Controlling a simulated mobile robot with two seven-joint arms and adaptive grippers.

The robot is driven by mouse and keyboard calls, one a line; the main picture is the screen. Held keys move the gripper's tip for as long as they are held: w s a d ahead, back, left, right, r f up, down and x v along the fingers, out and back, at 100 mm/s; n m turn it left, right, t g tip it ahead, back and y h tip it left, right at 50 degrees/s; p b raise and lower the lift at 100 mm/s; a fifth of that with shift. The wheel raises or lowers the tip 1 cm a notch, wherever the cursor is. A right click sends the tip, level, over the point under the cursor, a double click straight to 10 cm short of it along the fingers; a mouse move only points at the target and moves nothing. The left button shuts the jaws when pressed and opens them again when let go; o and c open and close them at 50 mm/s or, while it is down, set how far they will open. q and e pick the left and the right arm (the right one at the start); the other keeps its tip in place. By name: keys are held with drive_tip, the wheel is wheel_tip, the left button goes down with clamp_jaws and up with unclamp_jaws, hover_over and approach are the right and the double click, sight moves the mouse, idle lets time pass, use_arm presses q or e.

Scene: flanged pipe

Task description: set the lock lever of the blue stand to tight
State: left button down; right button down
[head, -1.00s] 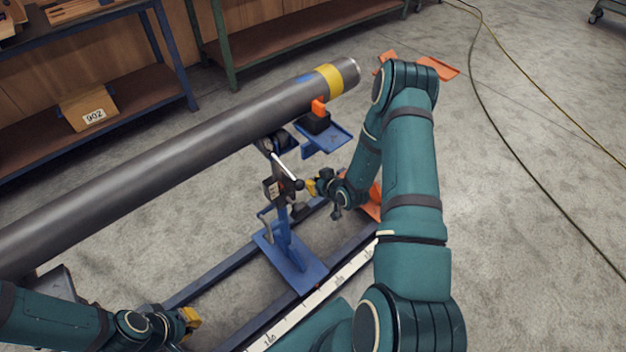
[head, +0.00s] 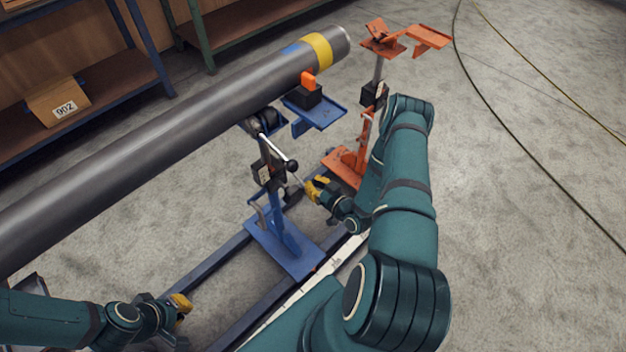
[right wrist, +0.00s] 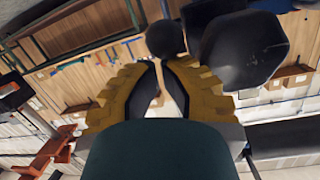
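The blue stand (head: 286,240) stands on the dark floor rails and its top is under the grey pipe (head: 170,138). Its lock lever (head: 277,152) is a pale rod slanting down to the right to a black ball knob (head: 292,166). My right gripper (head: 312,188), with yellow fingers, is just right of and below the knob. In the right wrist view the finger tips (right wrist: 158,64) are together, and the round black knob (right wrist: 166,38) shows just past them; contact is unclear. My left gripper (head: 181,303) is low at left, away from the stand; its finger opening is unclear.
An orange stand (head: 345,165) is close behind my right arm. A blue side plate (head: 322,112) with a black block and orange piece (head: 309,80) sits beside the pipe. Shelves (head: 75,95) are at the back left. Cables cross open floor at right.

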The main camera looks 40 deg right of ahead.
drive_tip(key=shift+w+f+t, duration=0.15)
drive_tip(key=shift+f+t, duration=0.05)
drive_tip(key=shift+f, duration=0.45)
drive_tip(key=shift+w+f+t, duration=0.1)
drive_tip(key=shift+f+t, duration=0.1)
drive_tip(key=shift+f, duration=0.45)
drive_tip(key=shift+s+a+f, duration=0.1)
drive_tip(key=shift+s+f, duration=0.05)
drive_tip(key=shift+f, duration=0.1)
